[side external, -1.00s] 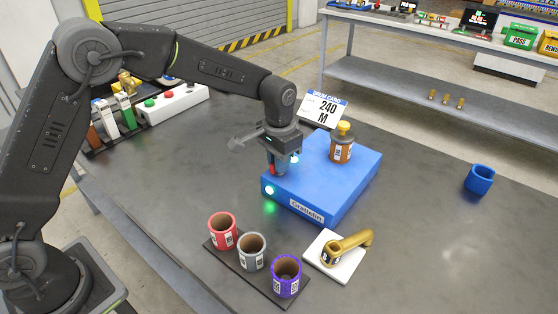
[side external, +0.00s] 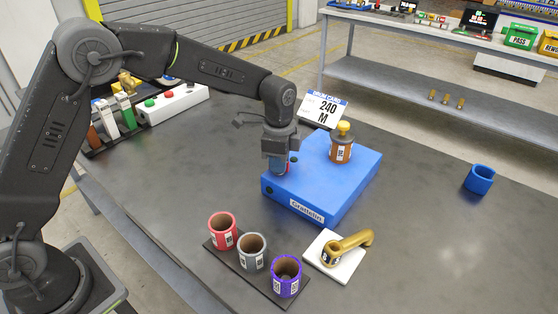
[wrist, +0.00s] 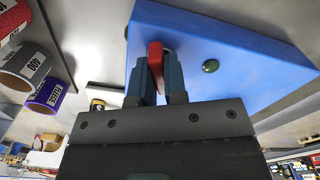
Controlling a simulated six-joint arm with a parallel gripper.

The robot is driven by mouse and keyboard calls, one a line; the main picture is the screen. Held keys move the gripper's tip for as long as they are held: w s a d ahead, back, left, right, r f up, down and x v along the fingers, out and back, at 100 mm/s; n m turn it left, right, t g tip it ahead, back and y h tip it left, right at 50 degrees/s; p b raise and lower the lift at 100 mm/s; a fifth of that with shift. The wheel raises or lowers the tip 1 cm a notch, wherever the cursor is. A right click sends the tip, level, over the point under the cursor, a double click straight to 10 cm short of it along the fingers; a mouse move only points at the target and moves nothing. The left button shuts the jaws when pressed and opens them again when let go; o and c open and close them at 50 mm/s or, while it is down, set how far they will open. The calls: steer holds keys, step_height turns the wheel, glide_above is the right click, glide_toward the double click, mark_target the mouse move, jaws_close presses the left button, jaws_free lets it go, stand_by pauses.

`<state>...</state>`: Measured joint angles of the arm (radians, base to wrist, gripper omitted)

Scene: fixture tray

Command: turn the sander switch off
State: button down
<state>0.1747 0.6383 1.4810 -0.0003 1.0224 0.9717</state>
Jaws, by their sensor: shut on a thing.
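In the side view my gripper (side external: 279,170) is down at the box's left corner and hides most of the switch. A green lamp (wrist: 210,66) on the box looks dark. The round lamp (side external: 268,190) on the left face is dark too.
A yellow-topped brown cylinder (side external: 341,148) stands on the box. Red, grey and purple cups (side external: 286,276) stand on a dark strip in front. A blue cup (side external: 479,179) stands right. The table between is clear.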

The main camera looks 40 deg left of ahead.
steer(key=m, duration=0.4)
steer(key=shift+m, duration=0.3)
stand_by(0.5)
steer(key=c, duration=1.2)
jaws_free()
steer(key=shift+o, duration=0.2)
step_height(320, 180, up, 14)
